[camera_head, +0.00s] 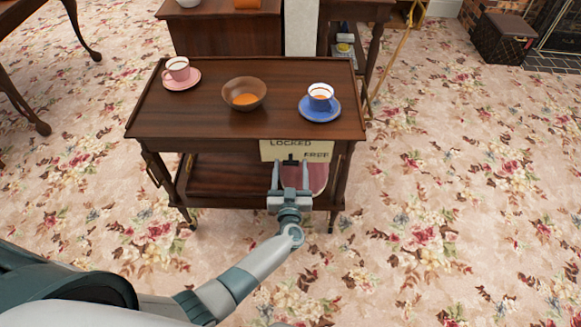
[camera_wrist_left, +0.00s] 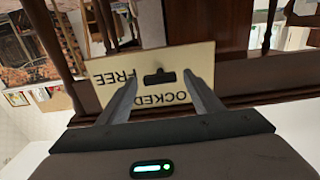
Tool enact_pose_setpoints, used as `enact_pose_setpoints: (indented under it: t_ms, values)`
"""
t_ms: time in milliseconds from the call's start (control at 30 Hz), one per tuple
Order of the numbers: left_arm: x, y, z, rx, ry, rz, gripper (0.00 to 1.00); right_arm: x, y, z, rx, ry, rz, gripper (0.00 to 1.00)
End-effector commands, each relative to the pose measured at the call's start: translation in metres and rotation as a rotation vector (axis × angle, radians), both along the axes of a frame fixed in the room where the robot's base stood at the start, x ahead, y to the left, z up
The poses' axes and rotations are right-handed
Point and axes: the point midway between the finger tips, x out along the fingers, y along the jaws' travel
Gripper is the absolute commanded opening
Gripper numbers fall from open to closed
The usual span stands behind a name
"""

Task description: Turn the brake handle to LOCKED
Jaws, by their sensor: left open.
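A cream plate (camera_head: 268,154) on the front of the wooden trolley (camera_head: 190,118) bears the word LOCKED at its upper left and smaller lettering at its lower right. The plate also shows upside down in the left wrist view (camera_wrist_left: 92,48), where LOCKED and FREE can be read. The small black brake handle (camera_wrist_left: 159,76) sits near the plate's middle; which word it points to I cannot tell. My left gripper (camera_head: 290,172) is open in front of the plate, its fingers (camera_wrist_left: 160,80) either side of the handle, with visible gaps. My right gripper is out of view.
On the trolley top stand a pink cup and saucer (camera_head: 181,80), a wooden bowl (camera_head: 244,93) and a blue cup and saucer (camera_head: 320,105). A pink item (camera_head: 318,180) shows below the plate. A cabinet (camera_head: 222,35) stands behind. Floral carpet (camera_head: 460,210) lies clear at right.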

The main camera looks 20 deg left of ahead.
Motion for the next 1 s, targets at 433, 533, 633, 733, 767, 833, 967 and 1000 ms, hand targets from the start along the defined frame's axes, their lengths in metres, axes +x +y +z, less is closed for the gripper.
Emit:
enact_pose_setpoints:
  t_ms: [433, 533, 633, 733, 767, 833, 967, 1000]
  values:
    - [0.0033, 0.0014, 0.0002, 0.0, 0.0, 0.0, 0.43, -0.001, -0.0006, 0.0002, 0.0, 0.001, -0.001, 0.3]
    - [0.0033, 0.0014, 0.0002, 0.0, 0.0, 0.0, 0.19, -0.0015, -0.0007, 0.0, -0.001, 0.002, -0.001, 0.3]
    - [0.0033, 0.0014, 0.0002, 0.0, 0.0, 0.0, 0.18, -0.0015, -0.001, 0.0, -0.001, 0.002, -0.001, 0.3]
    - [0.0033, 0.0014, 0.0001, -0.003, -0.001, 0.0, 0.18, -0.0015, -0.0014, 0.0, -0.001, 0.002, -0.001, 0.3]
    - [0.0032, 0.0012, 0.0001, -0.005, -0.001, 0.0, 0.18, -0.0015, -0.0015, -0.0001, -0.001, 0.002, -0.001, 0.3]
    - [0.0032, 0.0012, 0.0, -0.012, -0.003, 0.0, 0.18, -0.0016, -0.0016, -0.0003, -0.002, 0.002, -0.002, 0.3]
    - [0.0031, 0.0016, -0.0001, -0.041, -0.012, 0.001, 0.18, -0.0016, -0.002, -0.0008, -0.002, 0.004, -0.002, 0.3]
    - [0.003, 0.0018, -0.0003, -0.055, -0.016, 0.002, 0.18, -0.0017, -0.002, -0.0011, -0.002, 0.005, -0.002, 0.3]
